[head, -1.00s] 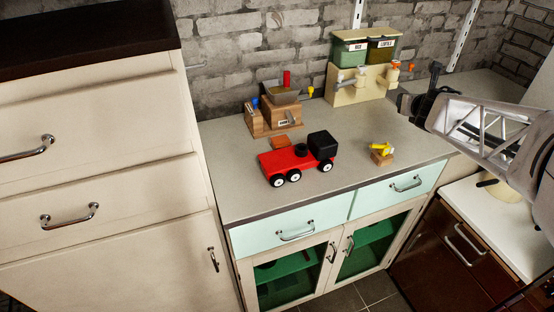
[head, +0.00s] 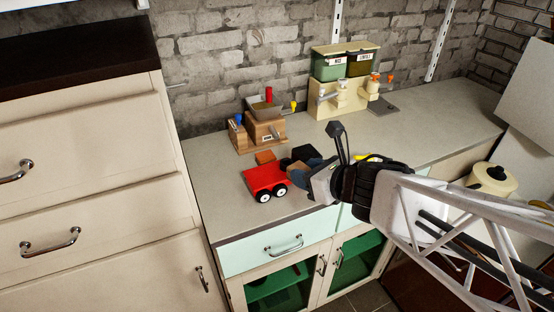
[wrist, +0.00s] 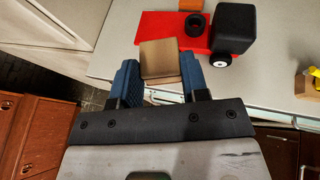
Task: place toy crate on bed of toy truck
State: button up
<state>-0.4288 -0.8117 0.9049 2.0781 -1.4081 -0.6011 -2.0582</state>
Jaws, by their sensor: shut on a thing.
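The toy truck (head: 264,180) stands on the grey counter, with a flat red bed (wrist: 153,30) and a black cab (wrist: 236,22). A black round piece (wrist: 195,25) sits between bed and cab. In the wrist view my gripper (wrist: 159,64) is shut on a small tan box, the toy crate (wrist: 160,60), between its blue fingers. The crate overlaps the near edge of the red bed in that view; its height above it I cannot tell.
An orange block (head: 265,157) lies just behind the truck. A yellow toy on a wooden block (wrist: 311,82) is to the right. A wooden toy unit (head: 264,130) and a cream dispenser with green bins (head: 335,98) stand at the back. The counter left of the truck is clear.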

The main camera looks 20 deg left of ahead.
jog(key=s+f+n+g, duration=0.1)
jog(key=s, duration=0.6)
jog(key=shift+s+a+n+g+y, duration=0.25)
jog(key=shift+s+n+g+y, duration=0.05)
jog(key=shift+y, duration=0.1)
jog(key=shift+w, duration=0.1)
send_over(270, 180)
jog(key=shift+a+f, duration=0.1)
jog(key=shift+f, duration=0.65)
jog(key=shift+f, duration=0.1)
jog(key=shift+f, duration=1.7)
jog(key=shift+f, duration=0.1)
jog(key=o, duration=0.9)
